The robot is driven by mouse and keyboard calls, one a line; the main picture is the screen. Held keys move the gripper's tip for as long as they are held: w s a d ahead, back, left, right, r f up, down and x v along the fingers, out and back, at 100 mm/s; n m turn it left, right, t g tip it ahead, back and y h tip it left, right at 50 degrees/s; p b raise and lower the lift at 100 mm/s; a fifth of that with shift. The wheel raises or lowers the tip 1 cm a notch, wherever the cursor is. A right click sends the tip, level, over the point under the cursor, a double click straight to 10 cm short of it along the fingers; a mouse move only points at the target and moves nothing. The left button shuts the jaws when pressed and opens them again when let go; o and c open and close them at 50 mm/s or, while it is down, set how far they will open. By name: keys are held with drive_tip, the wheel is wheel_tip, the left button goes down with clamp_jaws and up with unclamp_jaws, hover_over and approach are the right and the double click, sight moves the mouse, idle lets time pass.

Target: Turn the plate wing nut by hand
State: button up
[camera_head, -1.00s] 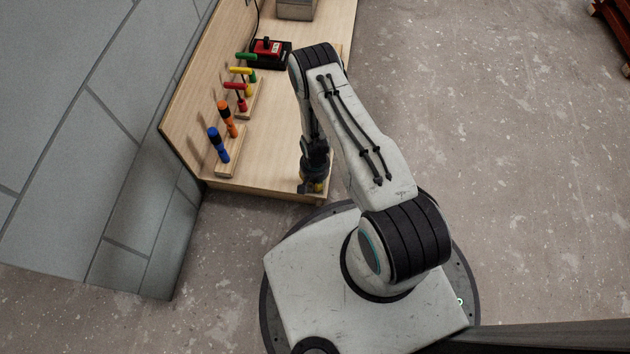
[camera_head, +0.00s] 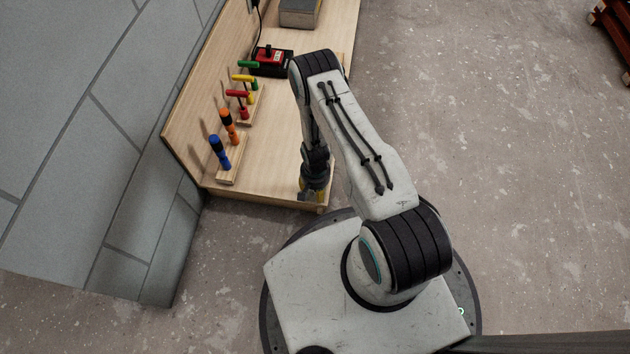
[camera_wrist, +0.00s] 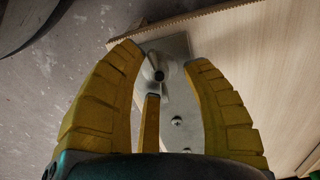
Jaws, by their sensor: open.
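A grey metal plate (camera_wrist: 178,112) with screws lies on the light wood near the edge of the bench in the wrist view. The wing nut (camera_wrist: 153,68), with a dark round centre, sits toward the plate's far end. My gripper (camera_wrist: 163,57) is open, with yellow fingers to the left and right of the nut and a third finger below it in the picture. I cannot tell whether any finger touches it. In the head view my gripper (camera_head: 313,192) is low at the bench's near end; the nut and plate are hidden there.
The wooden bench (camera_head: 265,183) has a rack with a blue-handled tool (camera_head: 219,152) and an orange one (camera_head: 228,127). Red, yellow and green handles (camera_head: 238,93) stand farther back, near a red-and-black device (camera_head: 271,59) and a grey block (camera_head: 299,13). Concrete floor lies right.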

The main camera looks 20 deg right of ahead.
wheel_tip(320, 180, up, 11)
drive_tip(key=shift+r, duration=0.15)
idle(0.4)
idle(0.5)
wheel_tip(320, 180, up, 45)
drive_tip(key=n+t+p, duration=0.2)
drive_tip(key=n+p, duration=0.1)
drive_tip(key=p, duration=1.6)
hover_over(315, 192)
drive_tip(key=s+r+n+p, duration=0.1)
drive_tip(key=s+r+p, duration=0.4)
drive_tip(key=r, duration=0.6)
drive_tip(key=s+r+n+t+p, duration=0.1)
drive_tip(key=s+r+p, duration=0.4)
drive_tip(key=r, duration=0.5)
drive_tip(key=s+r+n+p, duration=0.1)
drive_tip(key=s+r+p, duration=0.5)
drive_tip(key=r, duration=0.5)
drive_tip(key=shift+d+r+p, duration=0.3)
drive_tip(key=shift+r+p, duration=0.05)
drive_tip(key=shift+p, duration=0.35)
